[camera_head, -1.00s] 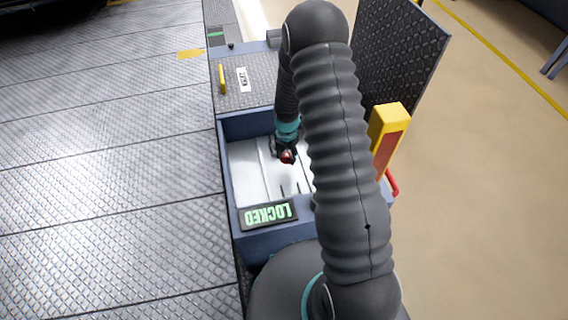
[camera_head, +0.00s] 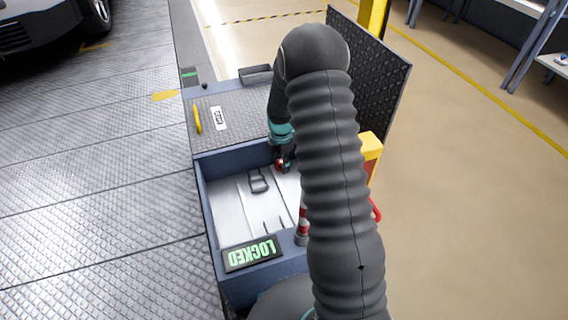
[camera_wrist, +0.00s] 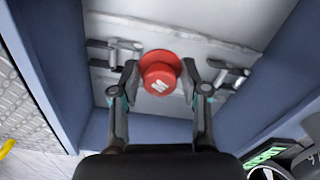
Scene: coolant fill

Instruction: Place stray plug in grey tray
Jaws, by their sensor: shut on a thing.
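A red round plug (camera_wrist: 160,72) with a pale mark on its face sits between the two fingers of my gripper (camera_head: 282,163). The fingers are shut on its sides. The plug also shows as a small red spot in the head view (camera_head: 278,166). My gripper is over the pale floor of a blue-walled bay (camera_head: 228,206), near its far wall. A small dark grey open tray (camera_head: 256,75) stands on the far end of the cart, beyond my gripper; I cannot tell whether it holds anything.
A red-and-white cylinder (camera_head: 302,222) stands at the bay's right side, partly behind my arm. The tread-plate top (camera_head: 232,118) has a yellow handle (camera_head: 197,117). A raised dark lid (camera_head: 372,75) and yellow post bound the right.

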